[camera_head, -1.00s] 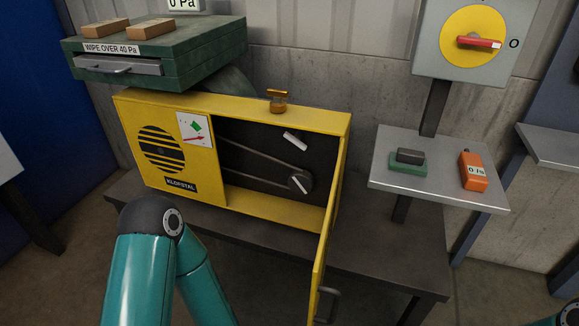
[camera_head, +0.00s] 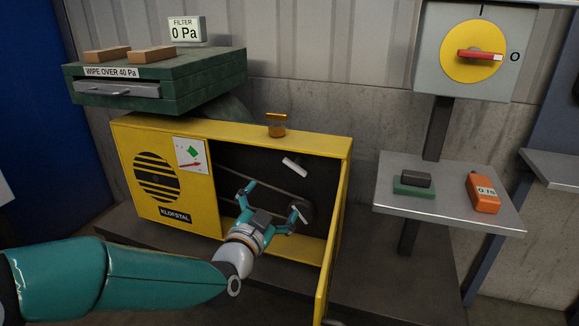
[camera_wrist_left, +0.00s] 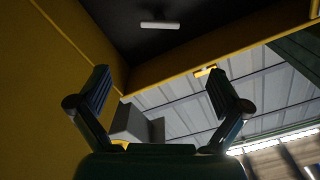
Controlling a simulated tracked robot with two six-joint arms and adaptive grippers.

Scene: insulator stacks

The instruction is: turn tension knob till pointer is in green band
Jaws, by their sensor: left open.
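The yellow machine (camera_head: 190,218) stands on a dark bench with its front door swung open. A white gauge card (camera_head: 191,154) on its front has a green patch and a red pointer; the pointer appears to lie below the green. Inside the dark opening, a white bar-shaped handle (camera_head: 294,166) sits high on the back panel; I cannot tell whether it is the tension knob. It also shows in the left wrist view (camera_wrist_left: 160,25). My left gripper (camera_head: 272,199) is open and empty at the opening, below the handle and apart from it. My right gripper is out of view.
The open door (camera_head: 335,235) bounds the opening on the right. A belt and lower pulley lie behind my gripper. An amber cup (camera_head: 277,125) stands on top. A side shelf (camera_head: 450,205) holds an orange meter (camera_head: 483,193) and a green block (camera_head: 414,185).

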